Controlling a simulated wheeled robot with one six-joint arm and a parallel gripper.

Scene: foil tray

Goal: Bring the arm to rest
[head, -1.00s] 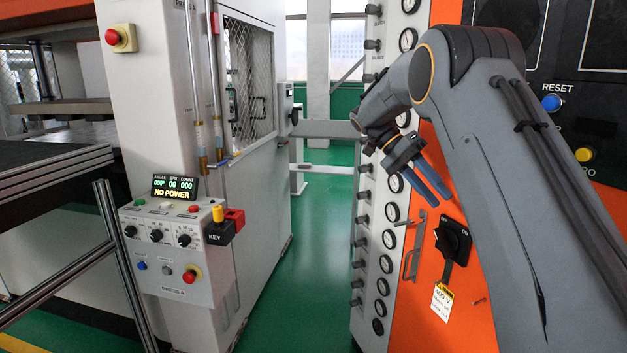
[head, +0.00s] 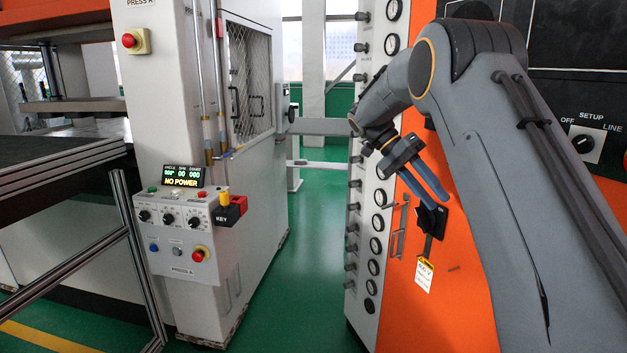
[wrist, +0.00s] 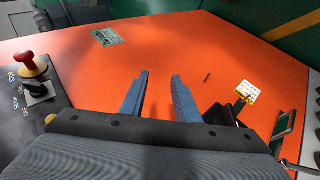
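My gripper (head: 425,184) is at the right in the head view, in front of the orange cabinet (head: 455,310). Its two blue fingers are apart with nothing between them. The wrist view also shows the fingers (wrist: 157,90) spread, with bare orange panel beyond them. The arm is bent, with the gripper pointing down and to the right. In the head view the fingers partly overlap a black rotary switch (head: 432,222); I cannot tell how near it they are.
A yellow-and-white tag (head: 424,274) hangs below the switch. A gauge column (head: 362,225) lines the cabinet's left edge. A white machine with a control box (head: 185,235) reading "NO POWER" stands left. Green floor (head: 310,250) between them is clear. Metal rails (head: 140,260) stand front left.

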